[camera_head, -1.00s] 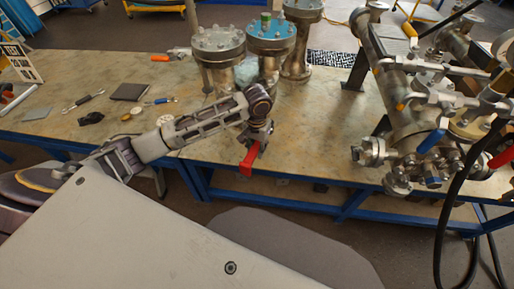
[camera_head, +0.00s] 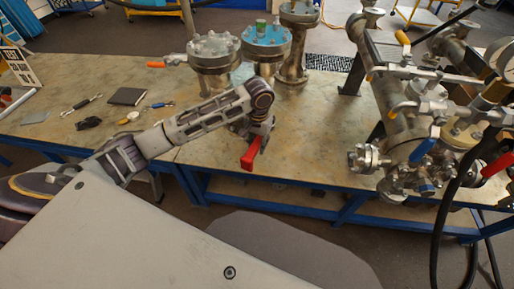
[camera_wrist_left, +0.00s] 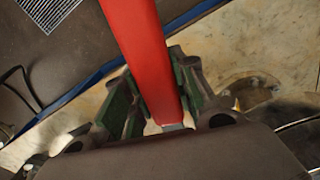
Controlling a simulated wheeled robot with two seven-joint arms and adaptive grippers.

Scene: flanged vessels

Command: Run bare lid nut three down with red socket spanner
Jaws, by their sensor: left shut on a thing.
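My left gripper (camera_head: 257,136) is shut on the red socket spanner (camera_head: 249,158), which hangs tilted below it over the bench's front edge. In the left wrist view the spanner's red shaft (camera_wrist_left: 143,55) runs between the green-padded fingers (camera_wrist_left: 155,103). The spanner's socket end cannot be made out. The vessel with the bare metal lid (camera_head: 213,48) stands behind my gripper and to its left, apart from the spanner. Nuts ring this lid, but they are too small to tell one from another. My right gripper is not in view.
A blue-lidded vessel (camera_head: 266,38) with a green piece on top stands right of the bare one, with another flanged vessel (camera_head: 300,14) behind. Pipework with valves (camera_head: 415,120) fills the right. Small tools and a dark pad (camera_head: 128,96) lie on the left of the bench (camera_head: 312,130).

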